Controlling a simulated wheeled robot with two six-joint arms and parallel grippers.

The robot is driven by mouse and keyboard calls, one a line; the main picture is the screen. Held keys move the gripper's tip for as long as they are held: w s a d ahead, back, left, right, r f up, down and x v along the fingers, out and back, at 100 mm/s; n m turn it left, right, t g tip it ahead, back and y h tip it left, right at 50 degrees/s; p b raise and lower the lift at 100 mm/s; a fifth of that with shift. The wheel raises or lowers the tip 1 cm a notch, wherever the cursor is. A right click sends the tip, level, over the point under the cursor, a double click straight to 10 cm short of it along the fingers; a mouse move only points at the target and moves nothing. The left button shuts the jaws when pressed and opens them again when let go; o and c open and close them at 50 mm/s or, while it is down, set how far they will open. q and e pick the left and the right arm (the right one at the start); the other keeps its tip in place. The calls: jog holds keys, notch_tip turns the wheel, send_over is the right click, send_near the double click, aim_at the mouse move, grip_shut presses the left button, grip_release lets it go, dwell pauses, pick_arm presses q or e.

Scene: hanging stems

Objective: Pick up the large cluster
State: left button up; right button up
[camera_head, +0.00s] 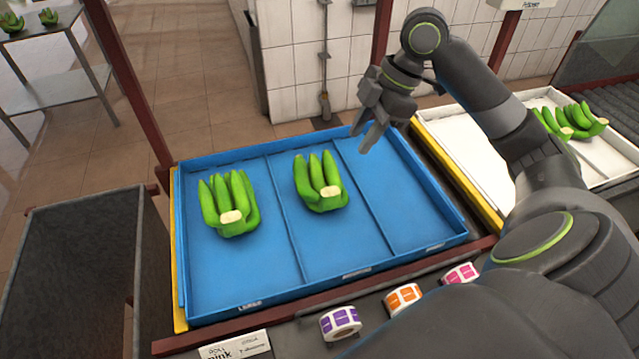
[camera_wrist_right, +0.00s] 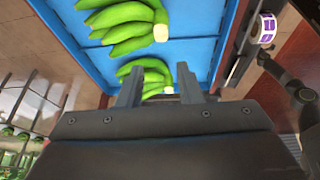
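A blue tray (camera_head: 278,291) has three compartments side by side. A green banana cluster (camera_head: 240,196) with several fingers lies in the left compartment, whose front label appears to read LARGE. A similar cluster (camera_head: 318,185) lies in the middle compartment. My right gripper (camera_head: 368,132) is open and empty above the back of the tray's right compartment.
A white tray (camera_head: 480,165) on the right holds more green bananas (camera_head: 578,120). Purple (camera_head: 340,322), orange (camera_head: 403,299) and pink (camera_head: 461,273) label rolls stand along the front. The blue tray's right compartment is empty. A dark grey bin (camera_head: 75,270) stands at left.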

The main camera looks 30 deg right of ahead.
send_over(330, 191)
jog(key=d, duration=0.2)
jog(key=f, duration=0.6)
jog(key=s+f, duration=0.1)
jog(key=f, duration=0.2)
jog(key=shift+a+f+p, duration=0.1)
jog(key=shift+f+p, duration=0.1)
jog(key=shift+p, duration=0.15)
jog(key=x, duration=0.1)
jog(key=p+x, duration=0.1)
jog(key=x, duration=0.1)
jog(key=shift+f, duration=0.4)
jog(key=shift+a+f, duration=0.2)
jog(key=shift+f, duration=0.5)
jog(key=shift+w, duration=0.1)
grip_shut()
jog(key=shift+w+r, duration=0.1)
